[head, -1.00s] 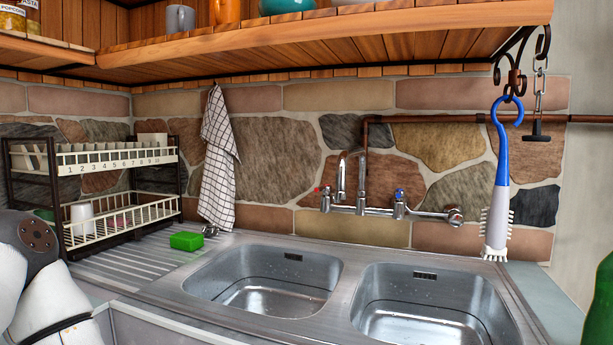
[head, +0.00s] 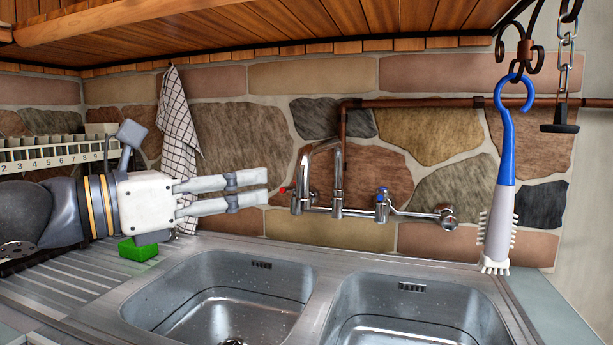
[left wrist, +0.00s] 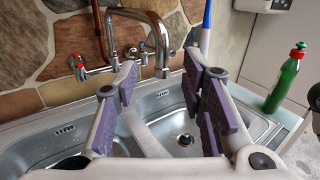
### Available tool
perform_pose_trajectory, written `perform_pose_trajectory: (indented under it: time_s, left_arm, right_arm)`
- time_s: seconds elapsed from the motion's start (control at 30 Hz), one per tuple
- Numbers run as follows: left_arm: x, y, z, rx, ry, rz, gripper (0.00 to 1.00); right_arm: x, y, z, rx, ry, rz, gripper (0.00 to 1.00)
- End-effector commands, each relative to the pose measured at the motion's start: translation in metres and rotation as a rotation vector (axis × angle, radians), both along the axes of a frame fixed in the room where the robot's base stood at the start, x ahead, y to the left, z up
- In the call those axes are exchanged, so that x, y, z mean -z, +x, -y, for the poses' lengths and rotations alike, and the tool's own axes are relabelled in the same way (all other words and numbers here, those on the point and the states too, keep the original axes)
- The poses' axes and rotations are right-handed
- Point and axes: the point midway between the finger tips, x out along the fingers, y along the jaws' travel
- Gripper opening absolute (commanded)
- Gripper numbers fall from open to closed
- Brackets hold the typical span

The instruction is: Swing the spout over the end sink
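The chrome spout (head: 322,147) rises from the wall tap and arches over toward the viewer and slightly left, its outlet low near the red-marked handle. The left sink (head: 222,300) and right sink (head: 405,315) are empty. My left gripper (head: 266,187) comes in from the left, open and empty, its fingertips just left of the tap and apart from it in the picture.
A blue-handled brush (head: 502,170) hangs at the right from a hook. A green sponge (head: 138,249) lies by the drainer, below my left gripper. A checked cloth (head: 178,130) hangs behind. A green bottle (left wrist: 287,75) stands on the right. The wooden shelf (head: 240,38) overhangs.

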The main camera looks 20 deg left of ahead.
Motion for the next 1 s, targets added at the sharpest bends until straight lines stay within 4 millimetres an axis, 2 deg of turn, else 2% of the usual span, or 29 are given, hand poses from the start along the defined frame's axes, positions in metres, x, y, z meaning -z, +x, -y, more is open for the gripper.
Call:
perform_pose_trajectory:
  time_s: [0.27, 0.33, 0.5, 0.63, 0.9, 0.93, 1.0]
  left_arm:
    - [0.003, 0.027, 0.023, 0.008, 0.014, -0.002, 0.37]
    - [0.018, 0.05, 0.035, 0.012, 0.013, -0.026, 0.37]
    - [0.015, 0.077, 0.054, 0.008, 0.01, -0.021, 0.37]
    - [0.007, 0.085, 0.062, 0.007, 0.008, -0.009, 0.37]
    - [0.001, 0.086, 0.063, 0.007, 0.006, -0.002, 0.37]
    - [0.001, 0.086, 0.063, 0.007, 0.006, -0.002, 0.35]
    - [0.001, 0.086, 0.063, 0.007, 0.006, -0.002, 0.19]
  right_arm:
    - [-0.003, 0.004, 0.0, 0.0, 0.0, 0.015, 0.4]
    - [0.018, -0.018, 0.0, 0.0, 0.0, -0.067, 0.4]
    - [0.035, -0.037, 0.0, 0.0, 0.0, -0.134, 0.4]
    - [0.038, -0.039, 0.0, -0.001, 0.0, -0.141, 0.4]
    - [0.037, -0.038, 0.0, -0.001, 0.0, -0.138, 0.4]
    - [0.037, -0.038, 0.0, -0.001, 0.0, -0.137, 0.4]
    - [0.037, -0.038, 0.0, -0.001, 0.0, -0.137, 0.4]
